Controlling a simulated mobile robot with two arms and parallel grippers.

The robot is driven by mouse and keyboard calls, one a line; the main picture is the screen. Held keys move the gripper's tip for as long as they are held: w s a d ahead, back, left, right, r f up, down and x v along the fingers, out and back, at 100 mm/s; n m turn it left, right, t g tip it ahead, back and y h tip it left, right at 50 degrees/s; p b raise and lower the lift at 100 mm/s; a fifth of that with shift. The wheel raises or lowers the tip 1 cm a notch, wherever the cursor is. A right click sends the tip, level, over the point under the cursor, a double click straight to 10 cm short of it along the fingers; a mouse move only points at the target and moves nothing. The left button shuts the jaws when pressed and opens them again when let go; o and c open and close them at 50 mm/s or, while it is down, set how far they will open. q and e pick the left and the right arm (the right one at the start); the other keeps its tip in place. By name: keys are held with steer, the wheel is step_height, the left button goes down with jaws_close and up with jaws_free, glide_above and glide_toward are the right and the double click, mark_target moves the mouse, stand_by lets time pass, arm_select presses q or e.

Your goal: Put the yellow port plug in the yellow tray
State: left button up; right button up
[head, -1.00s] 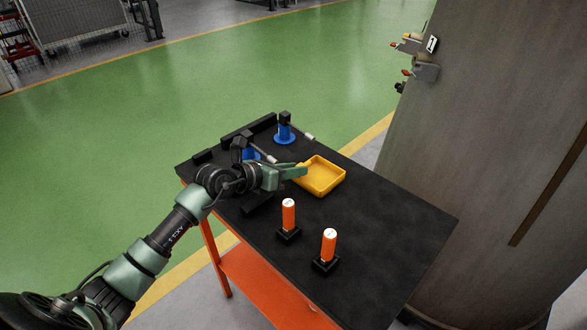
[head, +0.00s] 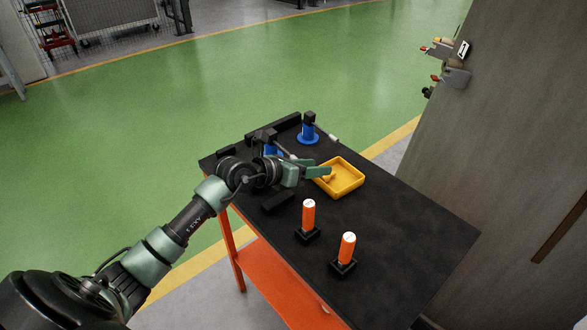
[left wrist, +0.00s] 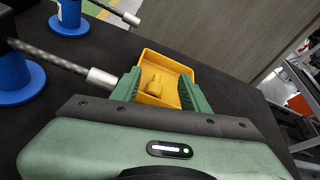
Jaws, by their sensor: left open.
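The yellow tray (head: 349,192) sits on the black table top. The yellow port plug (left wrist: 155,88) shows inside the tray in the left wrist view, between the open fingers and apart from them. In the head view the plug (head: 329,178) is a small yellow shape near the tray's left side, just below the fingertips. My left gripper (head: 324,171) is open at the tray's left edge; its green fingers also show in the left wrist view (left wrist: 160,85). My right gripper is in neither view.
Two orange cylinders (head: 309,214) (head: 347,247) in black holders stand at the table's front. Blue stands (head: 308,132) with metal-tipped rods are at the back, one partly behind my left arm. The table's right part is clear. A large grey curved wall (head: 500,150) rises at right.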

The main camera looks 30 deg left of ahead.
arm_select(q)
steer(key=b+v, duration=0.1)
steer(key=v, duration=1)
steer(key=shift+s, duration=0.25)
